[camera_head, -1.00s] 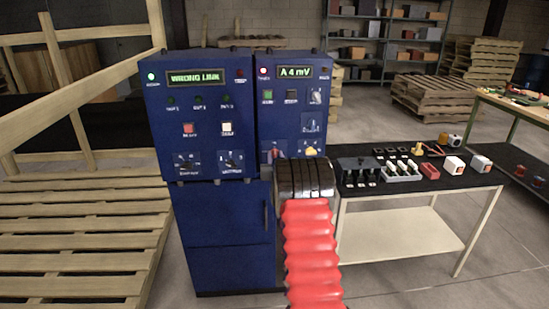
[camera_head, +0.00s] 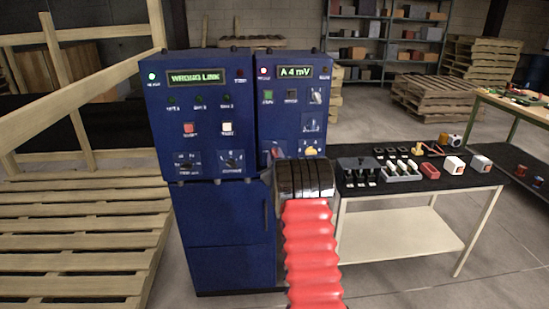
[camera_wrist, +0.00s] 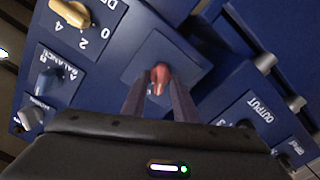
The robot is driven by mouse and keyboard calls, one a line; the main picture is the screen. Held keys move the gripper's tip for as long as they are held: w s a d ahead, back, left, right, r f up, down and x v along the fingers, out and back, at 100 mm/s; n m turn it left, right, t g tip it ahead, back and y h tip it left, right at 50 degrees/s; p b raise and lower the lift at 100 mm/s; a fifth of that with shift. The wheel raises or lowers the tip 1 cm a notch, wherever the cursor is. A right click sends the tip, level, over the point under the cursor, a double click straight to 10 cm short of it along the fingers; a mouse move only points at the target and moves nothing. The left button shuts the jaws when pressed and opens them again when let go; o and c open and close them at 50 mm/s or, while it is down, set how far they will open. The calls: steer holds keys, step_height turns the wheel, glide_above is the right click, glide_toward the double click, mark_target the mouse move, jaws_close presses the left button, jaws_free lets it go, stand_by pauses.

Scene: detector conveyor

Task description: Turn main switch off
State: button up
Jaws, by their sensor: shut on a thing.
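The main switch is a red rotary knob (camera_wrist: 159,78) on a square plate of the blue cabinet in the wrist view. My gripper (camera_wrist: 158,84) has its two dark fingers on either side of the knob and is shut on it. In the head view my gripper (camera_head: 290,160) reaches the lower part of the right-hand cabinet panel (camera_head: 293,110). There the arm's end partly hides the switch. The right display (camera_head: 295,72) reads "A 4 mV" and the left display (camera_head: 195,77) reads "WRONG LINK"; both are lit.
A yellow knob (camera_wrist: 70,13) and a blue balance knob (camera_wrist: 47,78) sit left of the switch in the wrist view. An output knob (camera_wrist: 240,125) is at right. A black-topped table (camera_head: 345,187) with small parts stands right of the cabinet, with wooden pallets (camera_head: 80,240) at left.

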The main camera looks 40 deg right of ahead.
steer(key=n, duration=1.2)
steer(key=shift+w+a+f, duration=0.2)
steer(key=shift+w+a, duration=0.05)
steer(key=shift+a, duration=0.05)
steer(key=shift+s+d+f, duration=0.1)
steer(key=o, duration=0.7)
steer(key=shift+c, duration=0.2)
steer(key=shift+s, duration=0.1)
steer(key=shift+s+a, duration=0.25)
steer(key=shift+s, duration=0.1)
steer(key=v, duration=1.2)
steer(key=shift+s+a, duration=0.25)
